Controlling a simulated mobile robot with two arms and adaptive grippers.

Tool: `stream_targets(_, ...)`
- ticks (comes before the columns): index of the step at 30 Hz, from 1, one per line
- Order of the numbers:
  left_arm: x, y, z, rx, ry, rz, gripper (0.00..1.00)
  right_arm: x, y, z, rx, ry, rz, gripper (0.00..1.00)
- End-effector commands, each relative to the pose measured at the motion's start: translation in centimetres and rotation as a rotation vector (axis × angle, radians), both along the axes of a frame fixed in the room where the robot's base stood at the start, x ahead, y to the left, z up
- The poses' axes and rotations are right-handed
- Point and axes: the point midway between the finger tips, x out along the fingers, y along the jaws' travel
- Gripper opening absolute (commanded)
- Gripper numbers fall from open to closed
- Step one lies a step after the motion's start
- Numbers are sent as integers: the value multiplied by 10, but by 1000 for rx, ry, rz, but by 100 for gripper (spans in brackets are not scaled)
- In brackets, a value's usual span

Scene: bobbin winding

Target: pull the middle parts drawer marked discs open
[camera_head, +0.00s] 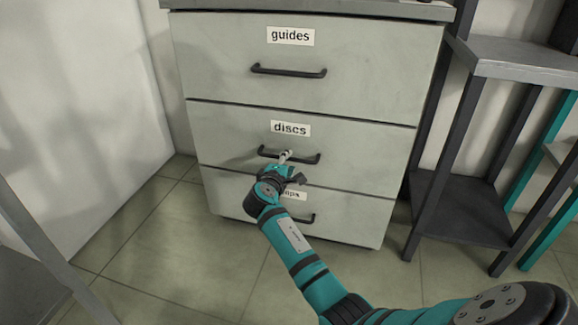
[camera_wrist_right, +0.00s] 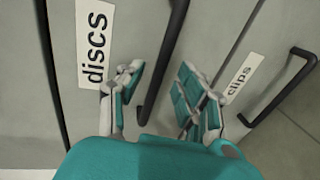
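The middle drawer marked discs (camera_head: 360,155) looks flush with the drawers above and below it. Its dark bar handle (camera_head: 311,160) runs across the drawer front under the white label. My right gripper (camera_head: 286,163) is at this handle and covers its middle. In the right wrist view, the gripper's fingers (camera_wrist_right: 160,90) are apart, one on each side of the handle bar (camera_wrist_right: 171,45). Gaps show between the bar and both fingers, so it does not look gripped. My left gripper is out of view.
The guides drawer (camera_head: 340,55) above and the clips drawer (camera_head: 240,195) below look shut. My right arm partly hides the clips label and handle. A dark shelf rack (camera_head: 465,205) stands at right. Tiled floor (camera_head: 165,255) is clear before the cabinet's left side.

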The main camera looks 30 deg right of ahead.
Motion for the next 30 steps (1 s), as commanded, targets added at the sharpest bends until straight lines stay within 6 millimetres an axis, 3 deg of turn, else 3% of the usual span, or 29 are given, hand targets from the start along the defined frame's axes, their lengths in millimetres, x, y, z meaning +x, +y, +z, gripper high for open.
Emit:
stream_targets(6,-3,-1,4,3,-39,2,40,16,-19,-6,-1,0,-1,36)
stream_targets(17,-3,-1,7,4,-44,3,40,19,-22,-5,1,-1,0,36)
stream_targets(25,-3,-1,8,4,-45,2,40,19,-22,-6,1,-1,0,1)
stream_targets(30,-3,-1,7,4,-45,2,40,19,-22,-6,0,0,0,0)
